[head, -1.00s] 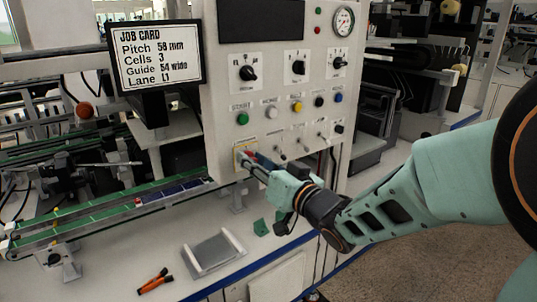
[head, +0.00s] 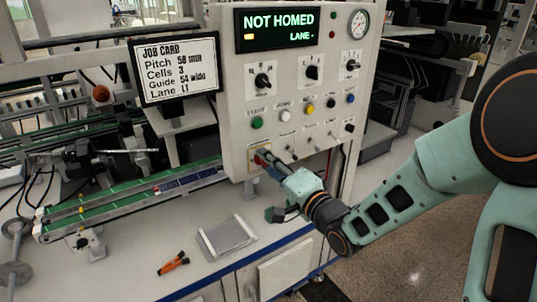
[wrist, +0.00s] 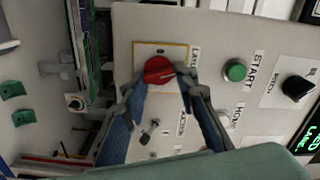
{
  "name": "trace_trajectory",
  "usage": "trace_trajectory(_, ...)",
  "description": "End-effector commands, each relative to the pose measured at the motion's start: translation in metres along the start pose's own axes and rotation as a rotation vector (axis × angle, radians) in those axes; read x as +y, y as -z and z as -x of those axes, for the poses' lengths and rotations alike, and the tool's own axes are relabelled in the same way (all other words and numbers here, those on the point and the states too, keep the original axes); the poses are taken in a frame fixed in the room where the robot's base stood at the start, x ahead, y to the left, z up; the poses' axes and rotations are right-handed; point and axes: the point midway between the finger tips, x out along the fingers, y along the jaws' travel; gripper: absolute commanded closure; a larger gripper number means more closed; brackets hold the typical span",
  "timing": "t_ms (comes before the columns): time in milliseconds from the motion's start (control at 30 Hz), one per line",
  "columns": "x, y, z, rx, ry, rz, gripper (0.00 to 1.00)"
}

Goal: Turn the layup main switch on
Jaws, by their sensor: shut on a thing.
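The layup main switch is a red rotary knob (wrist: 159,70) on a yellow-edged plate (wrist: 176,50) low on the left of the grey control panel (head: 231,95). My gripper (wrist: 157,80) is shut on the red knob, one finger on each side of it, in the wrist view. In the head view my gripper (head: 268,160) reaches the panel's lower left and mostly hides the knob. The panel's display (head: 277,27) is lit and reads NOT HOMED and LANE -.
A green START button (head: 257,123), more buttons, small toggles and black selector knobs sit close above and beside the switch. A job card screen (head: 176,68) stands left of the panel. A grey tray (head: 227,238) and orange-handled tool (head: 173,263) lie on the bench below.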

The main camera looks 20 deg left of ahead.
Motion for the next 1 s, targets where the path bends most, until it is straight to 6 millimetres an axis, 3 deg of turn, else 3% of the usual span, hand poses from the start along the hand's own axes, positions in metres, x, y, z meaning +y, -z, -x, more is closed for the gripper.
trace_trajectory(433, -0.0009, 0.0005, -0.0004, 0.000, 0.002, -0.284, 0.97)
trace_trajectory(1000, 0.0006, -0.0002, -0.0005, 0.000, 0.003, -0.350, 0.97)
